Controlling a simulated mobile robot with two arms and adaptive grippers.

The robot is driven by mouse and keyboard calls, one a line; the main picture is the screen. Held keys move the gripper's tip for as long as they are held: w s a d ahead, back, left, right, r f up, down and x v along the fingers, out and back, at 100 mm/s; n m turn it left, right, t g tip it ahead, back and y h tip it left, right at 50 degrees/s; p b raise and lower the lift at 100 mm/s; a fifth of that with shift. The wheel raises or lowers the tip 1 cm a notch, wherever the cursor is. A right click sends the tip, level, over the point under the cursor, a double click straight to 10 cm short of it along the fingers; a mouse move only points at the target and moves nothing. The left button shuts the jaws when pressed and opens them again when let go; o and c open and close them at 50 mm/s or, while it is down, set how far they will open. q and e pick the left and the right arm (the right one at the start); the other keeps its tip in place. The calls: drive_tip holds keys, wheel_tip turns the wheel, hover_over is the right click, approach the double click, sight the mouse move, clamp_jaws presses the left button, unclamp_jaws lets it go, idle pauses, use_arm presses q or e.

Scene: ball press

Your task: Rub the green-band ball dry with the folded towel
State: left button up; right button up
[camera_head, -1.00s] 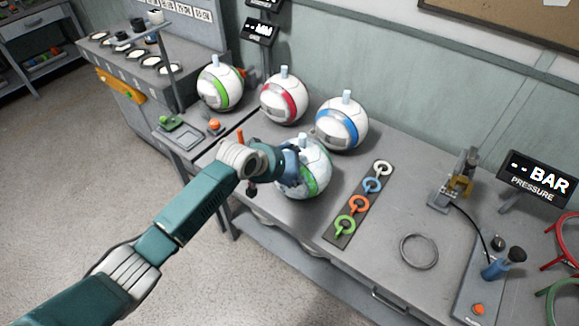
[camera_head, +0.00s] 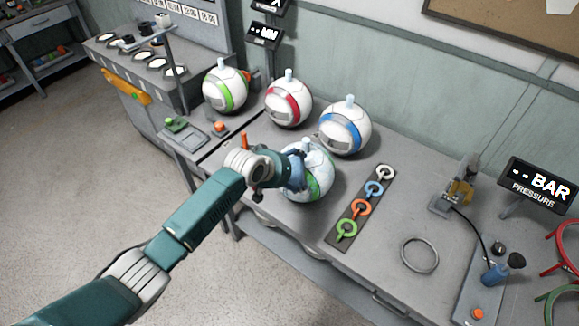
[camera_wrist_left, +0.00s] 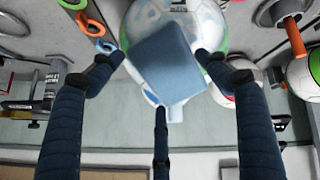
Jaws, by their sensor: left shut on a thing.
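The green-band ball (camera_head: 320,178), mottled with pale bluish patches, sits near the front edge of the bench, with a pale stub on top. My left gripper (camera_head: 298,174) is at its left front side and hides part of it. In the left wrist view the folded towel (camera_wrist_left: 167,62), a flat blue pad, lies between my left gripper's dark fingers (camera_wrist_left: 163,75) and covers the middle of the ball (camera_wrist_left: 210,25). The gripper is shut on the towel. I cannot tell how firmly the towel touches the ball. My right gripper is not in view.
Another green-band ball (camera_head: 226,90), a red-band ball (camera_head: 288,103) and a blue-band ball (camera_head: 346,127) stand behind. A strip of coloured rings (camera_head: 361,206) lies to the right, then a loose metal ring (camera_head: 419,254) and a pump (camera_head: 497,268). An orange post (camera_head: 244,140) stands close left.

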use_arm(q)
drive_tip(key=shift+w+a+b, duration=0.35)
drive_tip(key=shift+w+a, duration=0.5)
drive_tip(key=shift+a, duration=0.3)
drive_tip(key=shift+s+d+r+p, duration=0.1)
drive_tip(key=shift+s+d+p, duration=0.35)
drive_tip(key=shift+d+p, duration=0.2)
drive_tip(key=shift+s+d+p, duration=0.45)
drive_tip(key=shift+d, duration=0.1)
drive_tip(key=shift+w+a+b, duration=0.45)
drive_tip(key=shift+w+a, duration=0.25)
drive_tip(key=shift+a, duration=0.25)
drive_tip(key=shift+w+a, duration=0.15)
drive_tip(key=shift+a, duration=0.1)
drive_tip(key=shift+s+d+p, duration=0.35)
drive_tip(key=shift+d+p, duration=0.15)
drive_tip(key=shift+s+d+p, duration=0.4)
drive_tip(key=shift+s+d, duration=0.1)
drive_tip(key=shift+d, duration=0.2)
drive_tip(key=shift+w+a+b, duration=0.3)
drive_tip(key=shift+w+a, duration=0.15)
drive_tip(key=shift+a, duration=0.2)
drive_tip(key=shift+w+a+b, duration=0.25)
drive_tip(key=shift+w+a, duration=0.2)
drive_tip(key=shift+a, duration=0.15)
